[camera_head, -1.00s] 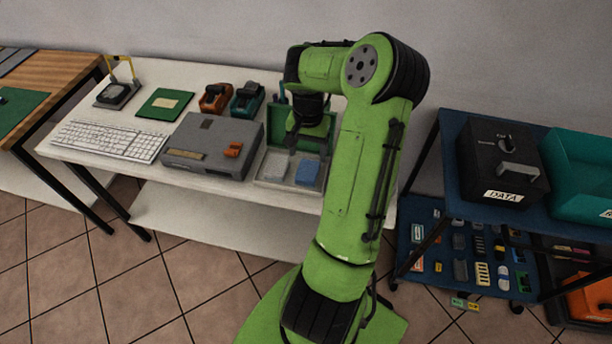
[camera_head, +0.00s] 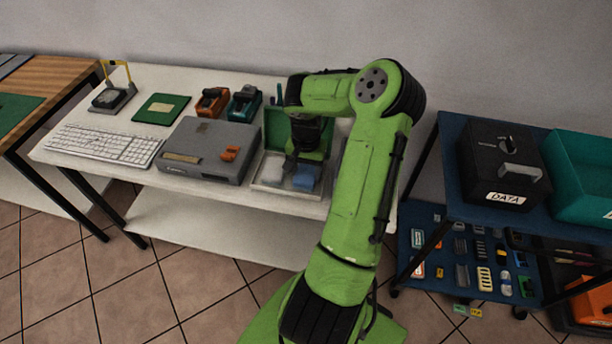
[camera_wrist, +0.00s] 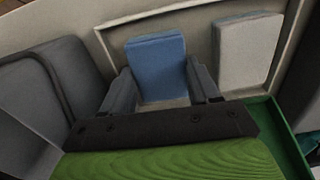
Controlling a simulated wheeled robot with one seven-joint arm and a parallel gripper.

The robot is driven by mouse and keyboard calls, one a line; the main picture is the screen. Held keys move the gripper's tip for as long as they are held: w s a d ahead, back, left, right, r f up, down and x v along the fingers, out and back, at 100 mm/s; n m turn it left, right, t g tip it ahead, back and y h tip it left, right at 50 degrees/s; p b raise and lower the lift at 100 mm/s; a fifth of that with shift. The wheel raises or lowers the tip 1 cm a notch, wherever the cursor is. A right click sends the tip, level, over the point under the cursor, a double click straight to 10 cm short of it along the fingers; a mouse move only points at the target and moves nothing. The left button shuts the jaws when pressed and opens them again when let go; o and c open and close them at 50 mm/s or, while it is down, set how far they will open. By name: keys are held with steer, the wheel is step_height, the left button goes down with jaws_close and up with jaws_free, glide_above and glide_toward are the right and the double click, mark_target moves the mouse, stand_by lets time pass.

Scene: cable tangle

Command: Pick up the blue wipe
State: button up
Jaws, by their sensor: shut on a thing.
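The blue wipe (camera_wrist: 157,66) is a folded blue block between the two fingers of my gripper (camera_wrist: 165,82) in the wrist view. The fingers are shut on its sides. In the head view the blue wipe (camera_head: 304,180) shows at the right of the shallow light tray (camera_head: 285,194), just below my gripper (camera_head: 291,170). A white wipe (camera_wrist: 248,50) lies beside it in the tray, apart from my fingers. I cannot tell whether the blue wipe still touches the tray floor.
A grey box-shaped device (camera_head: 208,150) stands close to the left of the tray. The tray's raised green lid (camera_head: 277,125) stands behind it. A white keyboard (camera_head: 103,145) lies farther left. A blue shelf with a black DATA box (camera_head: 503,165) stands to the right.

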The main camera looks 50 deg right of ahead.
mark_target(306, 173)
step_height(306, 173, up, 10)
steer(key=p, duration=0.2)
steer(key=shift+p, duration=0.4)
steer(key=o, duration=0.4)
steer(key=shift+c, duration=1.6)
steer(key=shift+w, duration=0.1)
